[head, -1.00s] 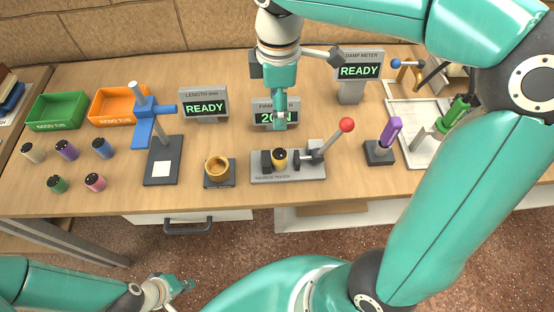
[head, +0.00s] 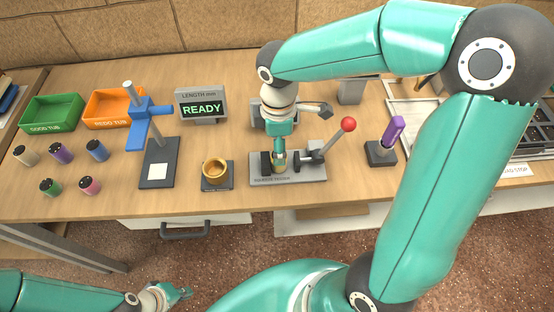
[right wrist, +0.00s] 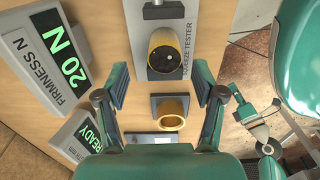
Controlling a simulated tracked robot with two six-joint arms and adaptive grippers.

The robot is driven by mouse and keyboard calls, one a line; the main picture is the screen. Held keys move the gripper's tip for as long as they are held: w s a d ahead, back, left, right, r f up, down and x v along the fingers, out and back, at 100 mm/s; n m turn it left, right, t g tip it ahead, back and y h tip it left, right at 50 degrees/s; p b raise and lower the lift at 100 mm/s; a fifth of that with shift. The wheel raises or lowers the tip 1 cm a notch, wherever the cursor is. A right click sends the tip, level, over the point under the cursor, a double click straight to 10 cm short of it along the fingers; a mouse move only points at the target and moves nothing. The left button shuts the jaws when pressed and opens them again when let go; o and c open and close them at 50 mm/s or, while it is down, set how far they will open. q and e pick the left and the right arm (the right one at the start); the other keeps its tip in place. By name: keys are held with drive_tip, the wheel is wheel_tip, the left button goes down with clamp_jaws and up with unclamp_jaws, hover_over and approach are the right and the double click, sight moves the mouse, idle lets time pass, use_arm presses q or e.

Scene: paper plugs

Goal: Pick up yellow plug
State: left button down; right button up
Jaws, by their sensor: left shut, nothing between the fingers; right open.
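The yellow plug (right wrist: 160,52), with a dark top, stands in the grey squeeze tester (right wrist: 178,15), shown in the right wrist view. In the head view the plug is mostly hidden by my right gripper (head: 279,157), which points down at the squeeze tester (head: 312,172). In the right wrist view my right gripper (right wrist: 160,75) is open, its fingers spread on either side of the plug. My left gripper (head: 180,293) is shut and empty, low in front of the table.
A brass cup (head: 215,168) stands left of the tester. The tester's red-knobbed lever (head: 347,125) and a purple-handled tool (head: 395,130) are to the right. The firmness display (right wrist: 55,52) reads 20 N.

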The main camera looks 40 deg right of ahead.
drive_tip(key=f, duration=0.4)
drive_tip(key=shift+s+f, duration=0.2)
drive_tip(key=shift+f, duration=0.1)
drive_tip(key=c, duration=1.2)
drive_tip(key=shift+r, duration=0.15)
